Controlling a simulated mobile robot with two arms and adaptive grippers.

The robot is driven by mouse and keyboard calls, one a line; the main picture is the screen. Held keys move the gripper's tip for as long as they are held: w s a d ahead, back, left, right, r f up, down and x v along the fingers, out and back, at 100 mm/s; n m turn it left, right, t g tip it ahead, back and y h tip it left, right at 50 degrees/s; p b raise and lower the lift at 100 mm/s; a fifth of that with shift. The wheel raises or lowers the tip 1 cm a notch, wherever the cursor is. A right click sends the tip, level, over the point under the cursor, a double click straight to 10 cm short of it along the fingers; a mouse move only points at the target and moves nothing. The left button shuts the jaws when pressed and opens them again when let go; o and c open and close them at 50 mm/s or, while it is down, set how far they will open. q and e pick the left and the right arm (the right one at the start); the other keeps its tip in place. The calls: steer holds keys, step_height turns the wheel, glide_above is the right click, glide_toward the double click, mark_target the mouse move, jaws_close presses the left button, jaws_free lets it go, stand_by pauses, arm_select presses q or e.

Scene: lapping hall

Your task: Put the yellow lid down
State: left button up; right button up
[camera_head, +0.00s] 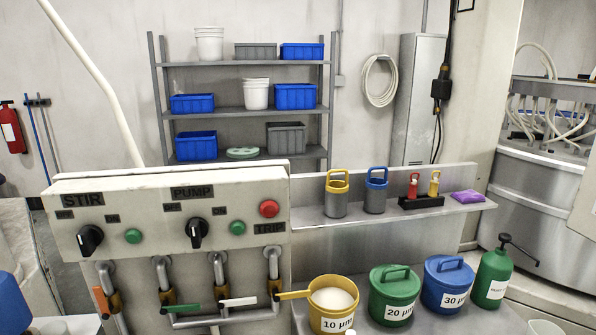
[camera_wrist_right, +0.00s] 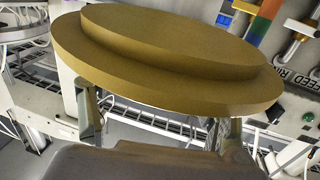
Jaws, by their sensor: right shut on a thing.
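The yellow lid (camera_wrist_right: 165,60) fills the upper part of the right wrist view as a wide, stepped, dull-yellow disc, slightly tilted in the picture. My right gripper (camera_wrist_right: 160,118) is shut on it, with one finger towards each side below its rim. The lid and the right gripper do not show in the head view. The yellow tub (camera_head: 332,308), marked 10 µm, stands open at the bottom centre with white material inside. My left gripper is in neither view.
The lidded green tub (camera_head: 392,300), lidded blue tub (camera_head: 447,288) and green pump bottle (camera_head: 492,280) stand right of the yellow tub. A metal shelf (camera_head: 440,208) behind holds two canisters, a small rack and a purple packet. The control panel (camera_head: 170,240) with valve levers stands left.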

steer(key=shift+s+d+f, duration=0.1)
steer(key=shift+s+f, duration=0.1)
steer(key=shift+f, duration=0.65)
steer(key=s+f, duration=0.2)
steer(key=s, duration=0.5)
steer(key=shift+s+f, duration=0.3)
steer(key=shift+f, duration=0.05)
